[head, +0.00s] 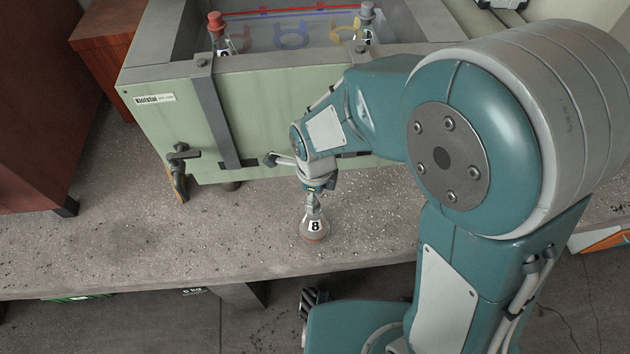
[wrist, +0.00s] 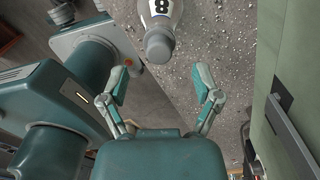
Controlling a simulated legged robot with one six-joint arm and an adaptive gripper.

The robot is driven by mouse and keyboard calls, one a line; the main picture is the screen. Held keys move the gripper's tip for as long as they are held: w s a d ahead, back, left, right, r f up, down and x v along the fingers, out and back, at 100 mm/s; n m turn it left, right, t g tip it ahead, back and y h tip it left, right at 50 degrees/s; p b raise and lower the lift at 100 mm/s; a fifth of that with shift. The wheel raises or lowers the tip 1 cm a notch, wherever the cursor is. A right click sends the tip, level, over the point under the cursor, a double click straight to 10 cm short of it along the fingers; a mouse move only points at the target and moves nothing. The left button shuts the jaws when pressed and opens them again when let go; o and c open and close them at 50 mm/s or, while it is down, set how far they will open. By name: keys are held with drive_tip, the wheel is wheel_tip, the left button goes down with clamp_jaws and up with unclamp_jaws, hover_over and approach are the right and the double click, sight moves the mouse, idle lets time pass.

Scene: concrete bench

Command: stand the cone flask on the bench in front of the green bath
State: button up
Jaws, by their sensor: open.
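The cone flask (head: 314,226), clear with a black-and-white "8" label and a reddish band at its base, stands upright on the bench (head: 120,235) in front of the green bath (head: 280,120). In the wrist view the flask (wrist: 160,10) and its grey cap (wrist: 158,46) lie just beyond the fingertips. My gripper (wrist: 162,82) is open, with nothing between its fingers. In the head view my gripper (head: 316,186) is at the flask's top and partly hides it.
Inside the bath are a red-capped flask (head: 216,32), a grey-capped flask (head: 367,18), and blue (head: 292,36) and yellow rings. A tap (head: 178,170) sticks out at the bath's left front. The bench is clear to the flask's left; its front edge is close.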

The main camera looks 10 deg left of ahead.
drive_tip(key=shift+d+r, duration=0.1)
drive_tip(key=shift+r, duration=2.7)
drive_tip(key=shift+d+r, duration=0.15)
drive_tip(key=shift+r, duration=0.05)
drive_tip(key=s+d+r+n+t, duration=0.2)
drive_tip(key=s+d+r+n, duration=0.2)
drive_tip(key=d+r+n, duration=0.3)
drive_tip(key=s+d+r+n+t, duration=0.3)
drive_tip(key=d+r+n, duration=0.5)
drive_tip(key=d+n, duration=0.4)
drive_tip(key=shift+s+d+r+n+t, duration=0.3)
drive_tip(key=shift+s+n, duration=0.1)
drive_tip(key=shift+s, duration=0.3)
